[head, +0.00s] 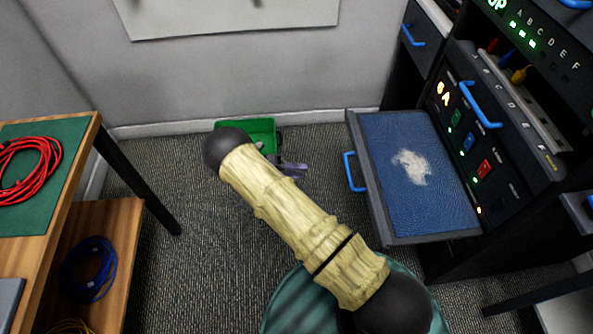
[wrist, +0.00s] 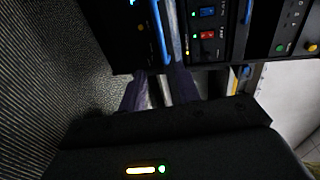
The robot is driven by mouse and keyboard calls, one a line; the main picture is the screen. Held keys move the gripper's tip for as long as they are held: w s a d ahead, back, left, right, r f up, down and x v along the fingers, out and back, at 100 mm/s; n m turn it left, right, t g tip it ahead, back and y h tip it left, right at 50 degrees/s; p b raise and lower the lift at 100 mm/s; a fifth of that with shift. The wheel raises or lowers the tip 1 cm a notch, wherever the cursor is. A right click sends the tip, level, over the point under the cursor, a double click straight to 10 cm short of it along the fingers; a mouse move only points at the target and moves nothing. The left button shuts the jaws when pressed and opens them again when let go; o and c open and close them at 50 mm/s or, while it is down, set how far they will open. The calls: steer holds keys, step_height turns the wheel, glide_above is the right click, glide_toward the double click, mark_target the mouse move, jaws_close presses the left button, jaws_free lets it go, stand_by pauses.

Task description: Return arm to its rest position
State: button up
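My arm reaches across the middle of the head view, with a pale ribbed link and dark round joints. My gripper (wrist: 160,82) shows in the wrist view as two dark purple fingers standing apart, with the cabinet seen beyond and nothing clearly held between them.
A black cabinet (head: 509,190) stands at right with a blue-lined drawer (head: 390,140) pulled out, holding a whitish clump. At left, a wooden table (head: 75,185) carries a coiled red cable (head: 30,168); a blue cable (head: 88,268) lies on its lower shelf. Carpet lies between.

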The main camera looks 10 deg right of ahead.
stand_by(0.4)
steer(key=s+d+r+n+t+y, duration=0.1)
steer(key=s+d+r+n+y, duration=0.2)
steer(key=s+r+n+y, duration=0.65)
steer(key=s+d+r+n+t+y, duration=0.1)
steer(key=s+d+r+n, duration=0.15)
steer(key=r+n, duration=0.8)
steer(key=s+d+r+n+t+y, duration=0.1)
steer(key=s+d+r+n+y, duration=0.35)
steer(key=n, duration=1.15)
step_height(320, 180, up, 28)
steer(key=p, duration=2.8)
steer(key=shift+s+a+y, duration=0.2)
steer(key=shift+y, duration=0.1)
